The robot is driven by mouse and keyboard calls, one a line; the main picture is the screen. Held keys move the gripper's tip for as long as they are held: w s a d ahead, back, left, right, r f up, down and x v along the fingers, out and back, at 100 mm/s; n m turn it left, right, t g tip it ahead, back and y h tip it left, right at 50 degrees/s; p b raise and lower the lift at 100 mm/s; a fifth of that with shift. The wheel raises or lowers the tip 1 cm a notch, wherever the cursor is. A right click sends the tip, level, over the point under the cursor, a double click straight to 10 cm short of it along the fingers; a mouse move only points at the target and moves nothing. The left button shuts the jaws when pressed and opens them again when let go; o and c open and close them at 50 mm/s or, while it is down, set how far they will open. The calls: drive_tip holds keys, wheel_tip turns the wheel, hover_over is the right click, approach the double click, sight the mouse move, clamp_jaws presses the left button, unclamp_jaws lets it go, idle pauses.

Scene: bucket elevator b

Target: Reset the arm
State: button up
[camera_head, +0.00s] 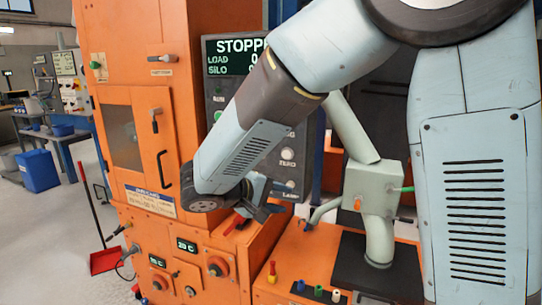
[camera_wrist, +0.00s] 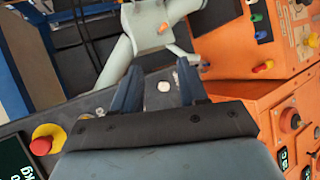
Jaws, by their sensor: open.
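My arm reaches across the head view from the right, bent down toward the orange machine. My gripper (camera_head: 268,212) is low in front of the control panel, close to its lower part. In the wrist view my gripper (camera_wrist: 158,88) shows two dark blue fingers, apart, with nothing between them. A white button (camera_wrist: 164,87) on the dark panel face shows between the fingers. I cannot tell whether the fingers touch the panel. My forearm hides part of the panel in the head view.
The orange cabinet (camera_head: 150,115) stands at left. The display (camera_head: 231,58) reads STOPPE, cut off by my arm. A grey-green pipe housing (camera_head: 372,190) stands right of my gripper. A red emergency knob (camera_wrist: 47,139) is at the wrist view's left. Open floor lies far left.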

drive_tip(key=s+d+r+m+y, duration=0.2)
drive_tip(key=s+d+y, duration=0.1)
drive_tip(key=s+d, duration=0.2)
drive_tip(key=s+d+r+m+g+y, duration=0.1)
drive_tip(key=s+d+r+m+y, duration=0.1)
drive_tip(key=s+d, duration=0.4)
drive_tip(key=s+d+r+m+g+y, duration=0.1)
drive_tip(key=s+d+r+m+y, duration=0.2)
drive_tip(key=d, duration=0.7)
drive_tip(key=s+m+y, duration=0.1)
drive_tip(key=s+y, duration=0.1)
drive_tip(key=shift+s+d+y, duration=0.3)
drive_tip(key=shift+c, duration=0.3)
idle(0.4)
